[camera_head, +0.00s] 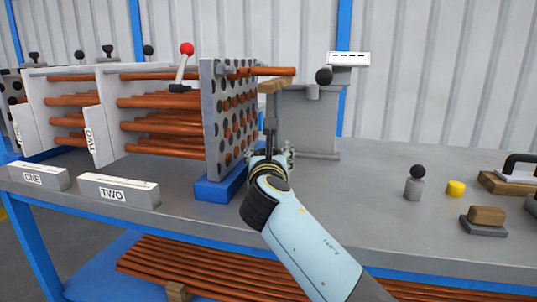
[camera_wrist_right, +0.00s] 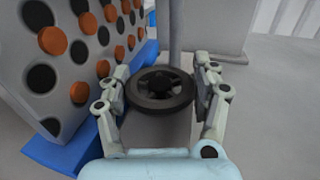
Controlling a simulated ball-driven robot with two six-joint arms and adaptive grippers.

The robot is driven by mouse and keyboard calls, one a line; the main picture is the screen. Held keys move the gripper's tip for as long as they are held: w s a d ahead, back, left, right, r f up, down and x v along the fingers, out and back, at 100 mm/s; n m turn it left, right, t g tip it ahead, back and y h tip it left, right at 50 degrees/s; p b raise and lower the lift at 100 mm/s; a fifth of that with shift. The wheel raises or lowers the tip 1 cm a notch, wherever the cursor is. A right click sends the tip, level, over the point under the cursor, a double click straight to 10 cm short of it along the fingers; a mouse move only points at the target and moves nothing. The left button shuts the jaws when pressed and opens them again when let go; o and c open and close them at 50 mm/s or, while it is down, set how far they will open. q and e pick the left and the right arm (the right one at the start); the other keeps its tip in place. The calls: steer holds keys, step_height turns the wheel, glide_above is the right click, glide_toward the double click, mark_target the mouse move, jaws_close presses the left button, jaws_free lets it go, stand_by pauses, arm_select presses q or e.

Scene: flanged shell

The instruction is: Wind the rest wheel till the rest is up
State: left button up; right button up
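The rest wheel (camera_wrist_right: 160,88) is a dark spoked handwheel, lying flat on the post of the rest. My right gripper (camera_head: 270,155) reaches in low beside the perforated plate. In the right wrist view its two fingers (camera_wrist_right: 163,85) stand on either side of the wheel, their pads at its rim. In the head view the gripper hides the wheel. Above it, a grey post (camera_head: 270,124) carries the rest's wooden top block (camera_head: 272,86). The block sits just under a copper tube (camera_head: 270,71) that sticks out of the plate. My left gripper is not in view.
The perforated plate (camera_head: 211,125) with copper tube ends stands on a blue base (camera_head: 216,190) close left of my gripper. A grey stand (camera_head: 312,125) rises behind. Blocks (camera_head: 487,214) and a black-knobbed weight (camera_head: 414,188) lie right. Bench between is clear.

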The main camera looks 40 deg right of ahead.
steer(key=o, duration=0.4)
steer(key=shift+r, duration=5)
steer(key=shift+s+f, duration=0.1)
steer(key=shift+f, duration=0.05)
